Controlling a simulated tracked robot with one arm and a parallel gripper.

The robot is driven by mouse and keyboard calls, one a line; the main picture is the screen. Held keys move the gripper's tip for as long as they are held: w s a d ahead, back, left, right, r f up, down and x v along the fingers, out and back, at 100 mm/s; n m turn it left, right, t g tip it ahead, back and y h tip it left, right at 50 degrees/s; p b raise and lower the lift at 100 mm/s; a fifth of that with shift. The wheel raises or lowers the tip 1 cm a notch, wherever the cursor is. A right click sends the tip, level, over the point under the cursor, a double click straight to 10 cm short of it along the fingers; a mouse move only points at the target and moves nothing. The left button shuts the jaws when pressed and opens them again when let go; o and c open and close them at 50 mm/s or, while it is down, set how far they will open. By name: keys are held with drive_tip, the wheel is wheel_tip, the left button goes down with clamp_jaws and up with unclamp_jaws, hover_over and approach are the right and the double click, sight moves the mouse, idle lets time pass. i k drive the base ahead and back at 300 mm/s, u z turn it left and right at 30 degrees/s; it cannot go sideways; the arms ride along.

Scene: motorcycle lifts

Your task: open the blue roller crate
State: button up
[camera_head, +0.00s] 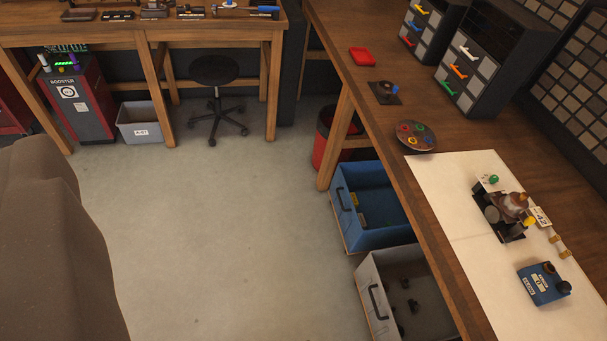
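The blue roller crate (344,222) stands on the floor under the right-hand workbench, right of the picture's middle. It is open-topped, with a dark handle on its left, aisle-facing end. That end sticks out a little past the bench edge; its right part is hidden under the bench top. A few small yellow and dark items lie inside. My gripper does not show in this view, so its place relative to the crate cannot be seen.
A grey crate (372,297) with a dark handle stands just nearer, and a red bin (325,140) just beyond. The workbench (350,60) overhangs them. A large grey-brown shape (50,240) fills the left. A stool (215,95) stands farther back. The floor (220,220) between is clear.

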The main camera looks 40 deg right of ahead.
sight(379, 204)
drive_tip(key=z, duration=0.4)
drive_tip(key=i, duration=1.3)
drive_tip(key=z, duration=0.9)
drive_tip(key=k, duration=0.85)
drive_tip(key=z, duration=0.2)
drive_tip(key=i, duration=0.9)
drive_tip(key=u, duration=0.05)
